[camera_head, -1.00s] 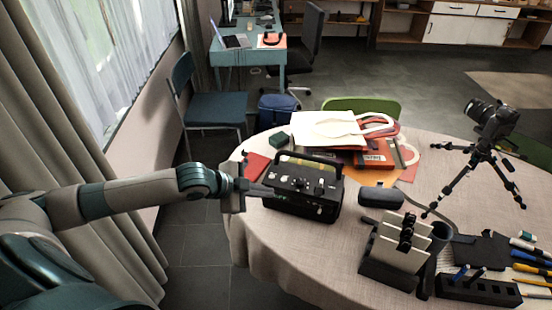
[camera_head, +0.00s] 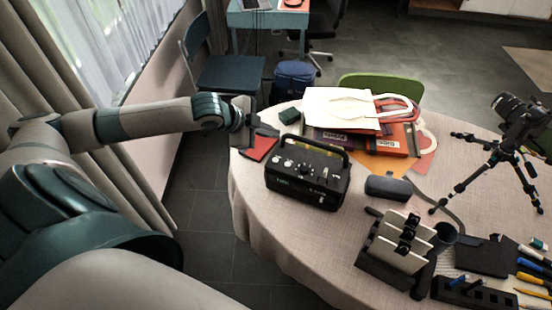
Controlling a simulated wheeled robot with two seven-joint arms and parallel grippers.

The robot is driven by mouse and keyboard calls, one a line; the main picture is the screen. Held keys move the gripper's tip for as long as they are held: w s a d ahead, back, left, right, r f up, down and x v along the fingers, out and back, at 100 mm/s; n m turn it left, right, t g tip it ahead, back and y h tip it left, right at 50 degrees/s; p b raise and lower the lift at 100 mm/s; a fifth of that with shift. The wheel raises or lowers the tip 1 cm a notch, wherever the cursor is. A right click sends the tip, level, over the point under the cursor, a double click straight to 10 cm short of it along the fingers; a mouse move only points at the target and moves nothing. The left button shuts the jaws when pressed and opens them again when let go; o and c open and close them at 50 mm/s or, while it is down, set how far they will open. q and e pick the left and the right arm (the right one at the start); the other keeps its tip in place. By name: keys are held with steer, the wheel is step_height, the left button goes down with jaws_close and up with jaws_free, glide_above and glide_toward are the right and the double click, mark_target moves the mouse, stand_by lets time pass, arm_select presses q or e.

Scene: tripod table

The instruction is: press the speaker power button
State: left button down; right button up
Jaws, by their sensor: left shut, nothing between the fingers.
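The speaker (camera_head: 308,172) is a black box with a carry handle, several light knobs on its sloped top and small marks on its front. It stands upright near the left edge of the round table. Its power button is too small to tell apart from the other controls. My left gripper (camera_head: 268,131) is shut and empty. It is up and to the left of the speaker, near the table's left edge, with clear space between its fingertips and the speaker in the picture. My right gripper is not in view.
The table (camera_head: 272,222) has bare cloth in front of the speaker. Books and a white bag (camera_head: 345,108) lie behind it. A dark case (camera_head: 388,187) and a card holder (camera_head: 398,243) stand to its right. A camera tripod (camera_head: 500,160) stands far right.

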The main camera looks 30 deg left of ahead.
arm_select(q)
steer(key=shift+f+b, duration=3.2)
steer(key=shift+b, duration=0.25)
steer(key=shift+f+b, duration=0.35)
steer(key=shift+f, duration=0.85)
steer(key=shift+f, duration=0.8)
steer(key=shift+r+p, duration=0.15)
steer(key=shift+p, duration=0.15)
steer(key=shift+r+p, duration=0.7)
steer(key=shift+p, duration=0.1)
steer(key=shift+r, duration=0.1)
steer(key=shift+r+p, duration=2.4)
steer(key=shift+p, duration=0.1)
